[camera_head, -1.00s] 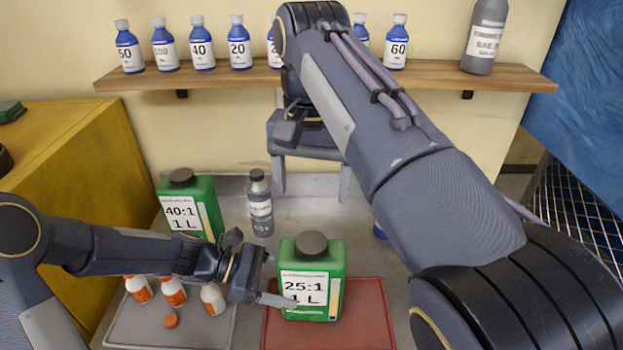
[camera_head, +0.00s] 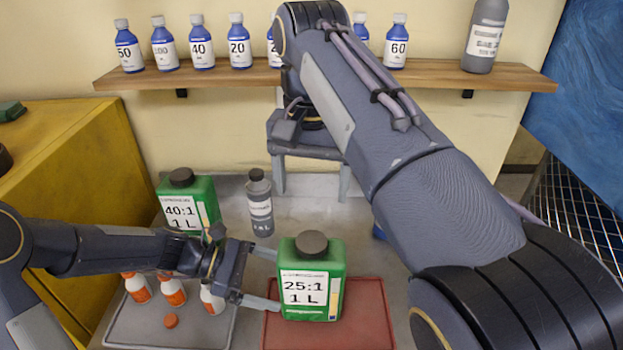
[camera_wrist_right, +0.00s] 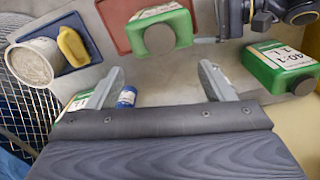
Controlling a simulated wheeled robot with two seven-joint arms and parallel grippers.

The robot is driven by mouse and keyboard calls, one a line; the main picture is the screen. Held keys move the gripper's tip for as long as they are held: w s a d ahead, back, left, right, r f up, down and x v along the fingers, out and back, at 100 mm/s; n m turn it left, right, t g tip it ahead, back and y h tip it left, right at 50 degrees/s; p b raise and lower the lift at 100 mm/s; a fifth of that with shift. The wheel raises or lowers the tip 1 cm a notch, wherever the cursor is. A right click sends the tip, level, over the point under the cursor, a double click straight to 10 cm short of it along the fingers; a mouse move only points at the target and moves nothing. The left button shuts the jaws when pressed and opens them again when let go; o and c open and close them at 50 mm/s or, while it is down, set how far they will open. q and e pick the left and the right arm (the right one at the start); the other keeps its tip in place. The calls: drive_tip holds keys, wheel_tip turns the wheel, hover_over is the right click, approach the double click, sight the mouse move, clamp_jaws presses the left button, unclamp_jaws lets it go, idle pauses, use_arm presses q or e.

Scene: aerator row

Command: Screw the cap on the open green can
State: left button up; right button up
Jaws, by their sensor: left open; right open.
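A green can labelled 25:1 (camera_head: 311,290) stands upright on a red tray (camera_head: 365,325). A dark round cap (camera_head: 311,244) sits on its top; I cannot tell how tight it is. The can and cap also show in the right wrist view (camera_wrist_right: 172,22). My left gripper (camera_head: 274,279) is open, its two fingers pointing at the can's left side, with no clear grip on it.
A capped green 40:1 can (camera_head: 202,198) and a grey bottle (camera_head: 260,205) stand behind. The right wrist view also shows a blue bottle (camera_wrist_right: 127,97) and a white tub (camera_wrist_right: 33,62).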

use_arm(q)
drive_tip(key=shift+v, duration=2.4)
use_arm(e)
drive_tip(key=shift+f, duration=0.2)
